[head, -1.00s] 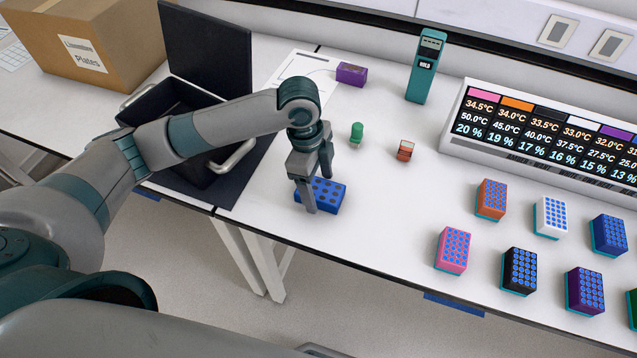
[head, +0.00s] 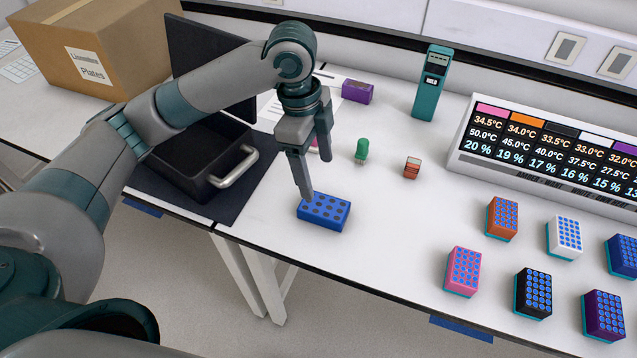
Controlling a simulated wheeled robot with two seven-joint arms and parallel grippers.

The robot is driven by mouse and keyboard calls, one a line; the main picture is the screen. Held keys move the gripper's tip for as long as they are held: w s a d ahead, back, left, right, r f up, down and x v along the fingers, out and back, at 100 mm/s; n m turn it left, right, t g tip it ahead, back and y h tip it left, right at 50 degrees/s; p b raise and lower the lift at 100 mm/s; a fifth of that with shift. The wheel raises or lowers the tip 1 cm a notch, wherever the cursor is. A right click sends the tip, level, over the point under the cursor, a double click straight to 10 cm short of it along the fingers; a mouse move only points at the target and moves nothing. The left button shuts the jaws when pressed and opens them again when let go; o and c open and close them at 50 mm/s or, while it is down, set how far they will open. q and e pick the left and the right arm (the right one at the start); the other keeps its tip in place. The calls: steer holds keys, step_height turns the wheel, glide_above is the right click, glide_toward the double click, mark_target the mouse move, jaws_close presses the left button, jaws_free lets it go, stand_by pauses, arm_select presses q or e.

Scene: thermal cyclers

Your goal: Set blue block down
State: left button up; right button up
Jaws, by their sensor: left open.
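The blue block (head: 324,212), with dark round holes in its top, rests flat on the white bench near its front edge. My left gripper (head: 312,178) is open and empty, its fingers pointing down above and behind the block. One finger overlaps the block's back left corner in the head view; I cannot tell whether it touches. My right gripper is not in view.
A black lidded box (head: 190,165) on a dark mat stands to the left. A green tube (head: 361,151), a small red-white item (head: 412,167) and a purple box (head: 357,91) stand behind. Several coloured blocks, including a pink one (head: 463,271), stand right.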

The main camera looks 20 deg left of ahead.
arm_select(q)
steer(key=shift+a+r, duration=0.1)
steer(key=shift+r, duration=0.55)
stand_by(0.3)
